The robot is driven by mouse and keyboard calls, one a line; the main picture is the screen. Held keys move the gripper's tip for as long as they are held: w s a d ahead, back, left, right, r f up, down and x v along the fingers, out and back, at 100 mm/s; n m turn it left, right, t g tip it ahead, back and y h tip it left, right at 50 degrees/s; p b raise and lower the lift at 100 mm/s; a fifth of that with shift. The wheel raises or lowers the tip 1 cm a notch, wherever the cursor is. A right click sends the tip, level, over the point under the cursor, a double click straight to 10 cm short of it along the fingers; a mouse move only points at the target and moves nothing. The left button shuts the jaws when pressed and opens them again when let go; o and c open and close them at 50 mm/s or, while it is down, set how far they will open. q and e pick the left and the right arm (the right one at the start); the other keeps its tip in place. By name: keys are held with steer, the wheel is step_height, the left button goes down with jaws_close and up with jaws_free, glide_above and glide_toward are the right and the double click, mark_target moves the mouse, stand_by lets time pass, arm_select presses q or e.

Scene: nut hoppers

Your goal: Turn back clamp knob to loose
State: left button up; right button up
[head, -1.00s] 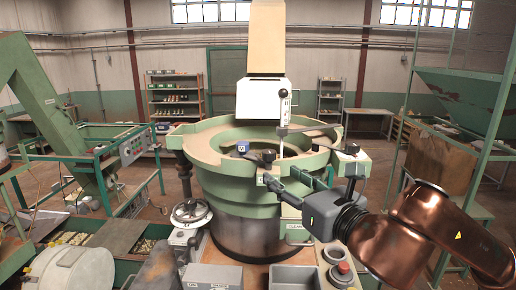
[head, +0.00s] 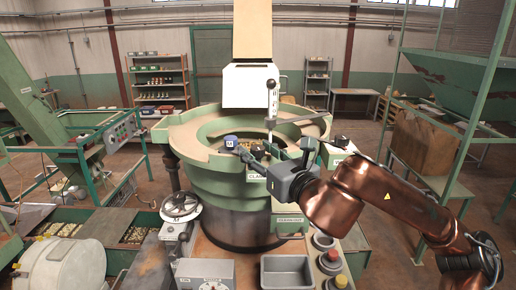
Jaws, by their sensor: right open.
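The clamp knob (head: 258,150) is a small dark knob on the green bowl rim, above a partly covered white label. It is largely hidden by my gripper, so its turn position cannot be read. My right gripper (head: 247,157) reaches in from the right, its dark fingers pointing up and left at the knob. It is open, and its fingertips overlap the knob in the picture. I cannot tell whether they touch it. My left gripper is not in view.
A blue knob marked M (head: 230,141) sits just left of the fingers. An upright lever (head: 271,100) rises behind. A handwheel (head: 180,206), a grey tray (head: 287,271) and a red button (head: 341,281) stand in front. The green bowl (head: 190,147) fills the middle.

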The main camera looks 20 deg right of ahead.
steer(key=shift+w, duration=0.1)
steer(key=c, duration=0.8)
jaws_close()
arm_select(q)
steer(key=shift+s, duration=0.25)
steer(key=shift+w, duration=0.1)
